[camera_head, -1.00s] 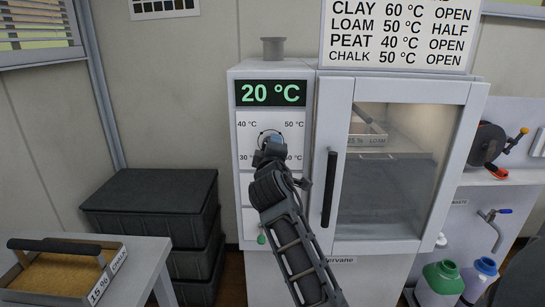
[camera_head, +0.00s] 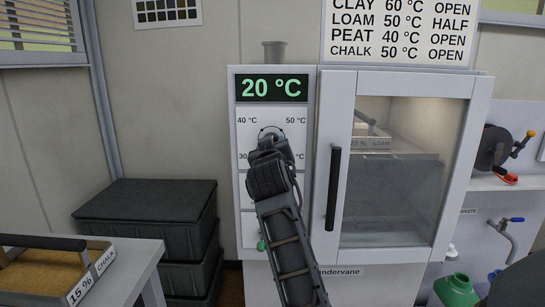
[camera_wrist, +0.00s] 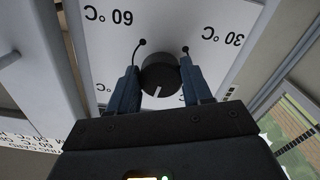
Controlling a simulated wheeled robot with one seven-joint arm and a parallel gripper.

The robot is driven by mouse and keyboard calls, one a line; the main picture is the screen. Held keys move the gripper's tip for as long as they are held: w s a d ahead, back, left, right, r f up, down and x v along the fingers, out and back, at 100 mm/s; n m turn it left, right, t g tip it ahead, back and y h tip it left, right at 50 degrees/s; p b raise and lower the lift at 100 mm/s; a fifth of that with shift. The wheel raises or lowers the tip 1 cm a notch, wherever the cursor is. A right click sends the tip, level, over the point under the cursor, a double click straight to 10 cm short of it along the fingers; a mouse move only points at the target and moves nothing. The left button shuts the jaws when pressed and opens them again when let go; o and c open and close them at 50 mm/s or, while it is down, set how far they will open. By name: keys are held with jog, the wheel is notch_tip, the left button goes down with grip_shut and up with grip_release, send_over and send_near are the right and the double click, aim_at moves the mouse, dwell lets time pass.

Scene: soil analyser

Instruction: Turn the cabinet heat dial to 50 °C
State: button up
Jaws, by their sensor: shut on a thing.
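The heat dial (camera_wrist: 158,72) is a dark round knob on the cabinet's white panel. In the wrist view, which is upside down, it sits between the two blue fingers of my gripper (camera_wrist: 160,85), which is shut on it. The dial's white mark points down and slightly left there, between the two partly hidden lower labels. The 60 °C label (camera_wrist: 115,18) and 30 °C label (camera_wrist: 222,32) show above. In the head view my gripper (camera_head: 269,140) hides most of the dial. The green display (camera_head: 271,88) reads 20 °C.
The cabinet's glass door (camera_head: 398,170) with its black handle (camera_head: 332,188) is shut, close right of my arm. Dark stacked crates (camera_head: 145,205) stand left. A chalk tray (camera_head: 45,270) rests on the near-left table.

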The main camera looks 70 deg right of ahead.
jog(key=shift+w+f+m+b, duration=0.1)
jog(key=shift+m+b, duration=1.2)
jog(key=shift+m, duration=0.45)
jog(key=shift+w+f+m+b, duration=0.1)
jog(key=shift+m+b, duration=1.15)
jog(key=shift+m, duration=0.5)
jog(key=o, duration=1)
jog(key=shift+r, duration=0.1)
jog(key=shift+o, duration=0.2)
jog(key=shift+a, duration=0.1)
jog(key=v, duration=0.7)
jog(key=shift+s+a, duration=0.15)
jog(key=shift+a, duration=0.15)
